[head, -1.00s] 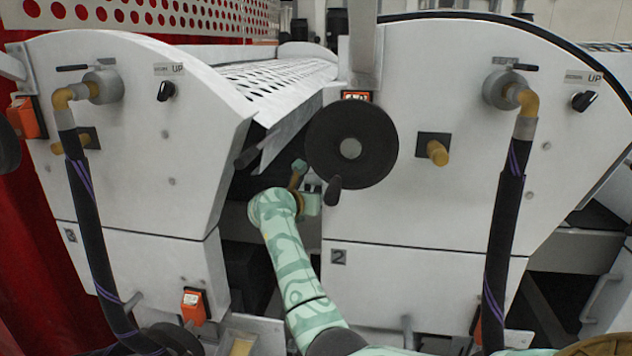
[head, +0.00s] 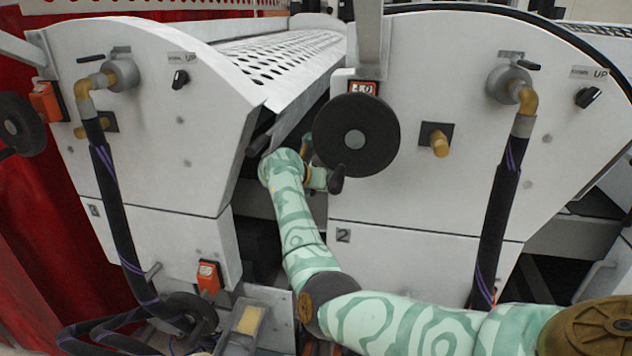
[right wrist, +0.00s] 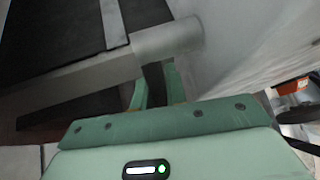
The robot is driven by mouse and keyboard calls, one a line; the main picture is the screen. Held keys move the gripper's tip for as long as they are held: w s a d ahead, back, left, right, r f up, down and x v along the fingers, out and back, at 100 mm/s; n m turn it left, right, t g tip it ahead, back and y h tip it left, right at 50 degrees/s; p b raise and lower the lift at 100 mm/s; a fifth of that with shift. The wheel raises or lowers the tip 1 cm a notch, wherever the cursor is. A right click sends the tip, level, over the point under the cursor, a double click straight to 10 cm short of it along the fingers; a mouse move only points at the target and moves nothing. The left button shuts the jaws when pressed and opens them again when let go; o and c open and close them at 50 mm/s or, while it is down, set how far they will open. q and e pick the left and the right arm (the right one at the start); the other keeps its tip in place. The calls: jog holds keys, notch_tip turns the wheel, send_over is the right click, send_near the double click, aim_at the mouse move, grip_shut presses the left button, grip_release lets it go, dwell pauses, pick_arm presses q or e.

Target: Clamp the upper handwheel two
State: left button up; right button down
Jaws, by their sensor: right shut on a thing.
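The upper handwheel two (head: 371,119) is a black round wheel on the white panel marked 2, in the middle of the head view. Its black handle (head: 337,181) points down at the wheel's lower left. My right gripper (head: 327,180) is at this handle, reached from the left, and is shut on it. The fingers are mostly hidden in the head view. In the right wrist view a narrow dark piece (right wrist: 153,84) sits between the green fingers (right wrist: 154,92). My left gripper is not in view.
The gap between the white housings is narrow. Another black handwheel (head: 20,126) is at the far left.

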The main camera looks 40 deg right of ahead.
jog(key=c, duration=1.7)
grip_release()
jog(key=s+a+p, duration=0.2)
jog(key=s+a, duration=0.3)
jog(key=a, duration=0.7)
jog(key=shift+s+r+p, duration=0.2)
jog(key=shift+r+p, duration=0.1)
jog(key=shift+r, duration=0.05)
jog(key=shift+c, duration=0.2)
